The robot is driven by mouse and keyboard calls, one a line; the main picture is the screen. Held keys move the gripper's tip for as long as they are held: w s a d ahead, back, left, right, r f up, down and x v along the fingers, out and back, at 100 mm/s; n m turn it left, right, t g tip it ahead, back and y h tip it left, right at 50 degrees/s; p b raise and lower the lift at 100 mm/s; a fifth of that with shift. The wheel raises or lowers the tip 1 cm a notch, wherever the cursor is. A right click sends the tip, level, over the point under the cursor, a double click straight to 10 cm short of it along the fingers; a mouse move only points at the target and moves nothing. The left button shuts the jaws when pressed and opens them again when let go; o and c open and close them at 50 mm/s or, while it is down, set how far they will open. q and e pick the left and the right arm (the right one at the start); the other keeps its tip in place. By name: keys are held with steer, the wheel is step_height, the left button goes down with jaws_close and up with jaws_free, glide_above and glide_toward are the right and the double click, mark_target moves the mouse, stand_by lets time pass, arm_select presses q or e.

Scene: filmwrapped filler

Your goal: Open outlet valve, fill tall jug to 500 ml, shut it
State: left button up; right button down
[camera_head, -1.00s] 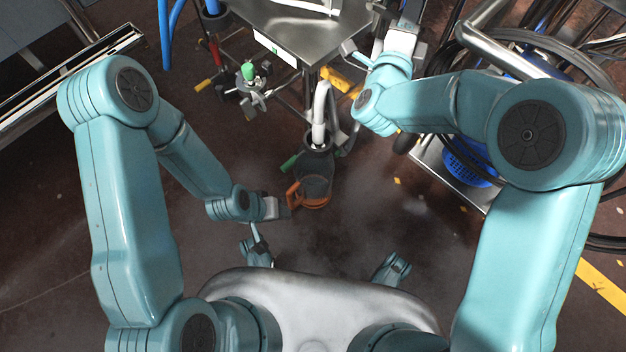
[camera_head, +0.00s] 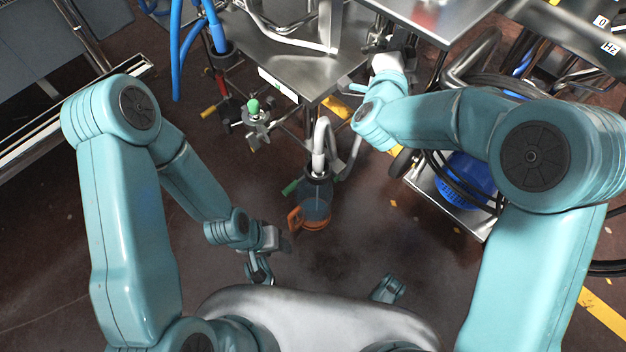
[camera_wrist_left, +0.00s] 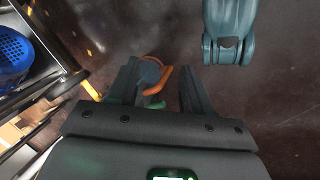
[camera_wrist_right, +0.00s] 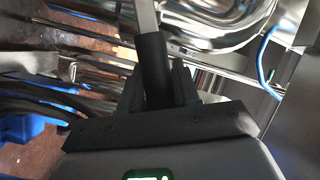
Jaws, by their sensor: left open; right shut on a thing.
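The tall jug (camera_head: 316,208), see-through with an orange band and handle (camera_head: 294,219), stands upright on the floor under a pale bent outlet pipe (camera_head: 321,145). Its liquid level cannot be read. My left gripper (camera_head: 277,238) is open and empty, just apart from the handle. In the left wrist view the orange handle (camera_wrist_left: 160,82) shows beyond and between the open fingers. My right gripper (camera_head: 391,48) is up at the machine. In the right wrist view it is shut on a dark lever grip (camera_wrist_right: 153,65) on a metal bar, seemingly the outlet valve's handle; its opening state cannot be told.
A steel table (camera_head: 275,58) stands behind the jug. A green-topped fitting (camera_head: 253,108) is left of the pipe. A blue basket (camera_head: 462,180) and black hoses lie at right. Blue hoses (camera_head: 176,50) hang at back left. The floor in front of the jug is clear.

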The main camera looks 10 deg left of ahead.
arm_select(q)
steer(key=shift+g, duration=0.3)
steer(key=r+p, duration=0.1)
steer(key=s+r+p, duration=0.1)
steer(key=r, duration=0.1)
steer(key=d+r+p, duration=0.1)
steer(key=p, duration=0.1)
steer(key=shift+s+r, duration=0.15)
steer(key=shift+r, duration=0.15)
arm_select(e)
steer(key=shift+w+a+r+n+g, duration=0.2)
steer(key=shift+a+r+n+g, duration=0.1)
steer(key=shift+r+n, duration=0.25)
steer(key=shift+w+a+r+n+g, duration=0.15)
steer(key=shift+r+n+g, duration=0.2)
steer(key=shift+n, duration=0.3)
arm_select(q)
steer(key=shift+f, duration=0.15)
arm_select(e)
steer(key=shift+f, duration=0.1)
stand_by(0.7)
